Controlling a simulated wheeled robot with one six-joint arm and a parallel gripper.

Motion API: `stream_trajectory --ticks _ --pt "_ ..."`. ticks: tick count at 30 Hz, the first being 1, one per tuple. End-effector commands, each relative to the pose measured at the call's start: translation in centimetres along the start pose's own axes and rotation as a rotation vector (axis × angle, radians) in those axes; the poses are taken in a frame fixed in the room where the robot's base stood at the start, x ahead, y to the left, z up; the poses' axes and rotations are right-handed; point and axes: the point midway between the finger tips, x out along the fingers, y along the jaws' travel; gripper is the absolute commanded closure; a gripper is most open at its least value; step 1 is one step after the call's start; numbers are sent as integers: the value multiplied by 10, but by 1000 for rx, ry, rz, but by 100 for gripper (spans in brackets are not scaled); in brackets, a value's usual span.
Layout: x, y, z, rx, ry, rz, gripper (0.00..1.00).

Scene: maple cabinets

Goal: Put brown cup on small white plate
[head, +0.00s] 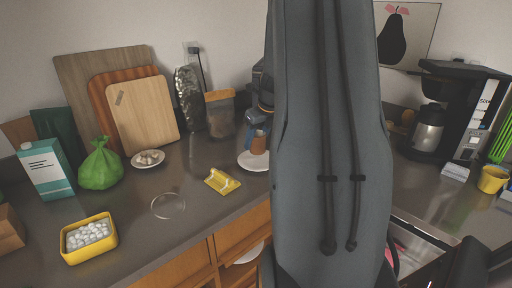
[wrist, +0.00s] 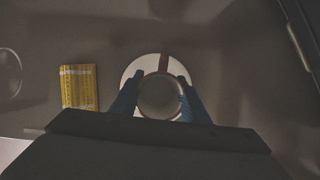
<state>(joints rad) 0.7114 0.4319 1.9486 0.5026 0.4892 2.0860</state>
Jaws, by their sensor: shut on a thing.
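The brown cup (head: 259,144) is between the blue fingers of my gripper (head: 257,131), just above or on the small white plate (head: 247,162) on the counter. In the wrist view the cup (wrist: 160,96) is seen from above, with its brown handle pointing away, and the gripper (wrist: 159,92) is shut on its sides. The white plate (wrist: 130,75) shows around and under it. I cannot tell whether the cup's base touches the plate. My arm hides the right part of the plate in the head view.
A yellow item (head: 222,181) lies left of the plate, with a clear round dish (head: 168,206) beyond it. A plate of small items (head: 148,159), a green bag (head: 100,165), a carton (head: 47,170) and a yellow tray (head: 89,255) stand further left. Cutting boards lean behind.

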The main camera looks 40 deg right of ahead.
Motion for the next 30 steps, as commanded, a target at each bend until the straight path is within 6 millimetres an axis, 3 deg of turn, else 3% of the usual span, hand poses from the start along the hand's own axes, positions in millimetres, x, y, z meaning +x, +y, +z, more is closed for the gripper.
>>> stream_trajectory --ticks 6,17,18,21,30 --pt "25 1 -11 1 2 2 85" --pt "28 0 -12 1 1 1 85" --pt "29 1 -12 1 1 1 55" --pt "28 1 -12 1 1 1 40" --pt "27 1 -12 1 1 1 40"
